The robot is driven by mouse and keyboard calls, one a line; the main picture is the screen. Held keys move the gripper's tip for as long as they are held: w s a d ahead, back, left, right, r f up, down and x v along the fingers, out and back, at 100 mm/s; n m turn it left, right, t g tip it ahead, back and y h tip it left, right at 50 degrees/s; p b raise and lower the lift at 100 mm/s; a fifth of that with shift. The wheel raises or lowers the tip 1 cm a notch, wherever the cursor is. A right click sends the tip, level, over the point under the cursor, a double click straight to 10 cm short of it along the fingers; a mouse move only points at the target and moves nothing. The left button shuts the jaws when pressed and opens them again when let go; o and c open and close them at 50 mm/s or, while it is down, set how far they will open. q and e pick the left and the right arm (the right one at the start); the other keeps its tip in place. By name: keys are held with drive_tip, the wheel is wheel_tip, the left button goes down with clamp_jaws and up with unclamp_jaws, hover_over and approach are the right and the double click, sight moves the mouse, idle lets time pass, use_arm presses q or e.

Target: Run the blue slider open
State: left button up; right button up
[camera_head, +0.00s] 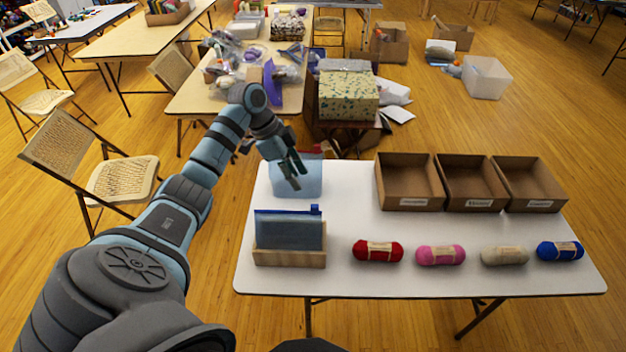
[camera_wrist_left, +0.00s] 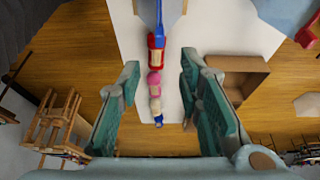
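The blue slider (camera_head: 315,209) sits at the right end of the blue zip strip along the top of a grey-blue pouch (camera_head: 290,235). The pouch stands upright in a wooden holder (camera_head: 290,259) at the table's front left. In the left wrist view, the blue strip and slider (camera_wrist_left: 158,38) show at the top, beyond the fingers. My left gripper (camera_head: 296,178) is above the table, behind and above the pouch, apart from the slider. Its fingers (camera_wrist_left: 160,78) are spread wide with nothing between them. My right gripper is not in view.
A translucent blue bin (camera_head: 312,188) stands behind the holder, partly hidden by my left gripper. Red (camera_head: 377,251), pink (camera_head: 440,255), cream (camera_head: 504,256) and blue (camera_head: 560,251) yarn lie right of it. Open cardboard boxes (camera_head: 408,198) line the back right of the white table (camera_head: 420,284).

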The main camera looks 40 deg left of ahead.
use_arm(q)
drive_tip(key=shift+v, duration=2.5)
drive_tip(key=s+a+r, duration=0.4)
drive_tip(key=s+a, duration=0.4)
drive_tip(key=a, duration=0.3)
drive_tip(key=shift+s+r, duration=0.25)
drive_tip(key=shift+w, duration=0.1)
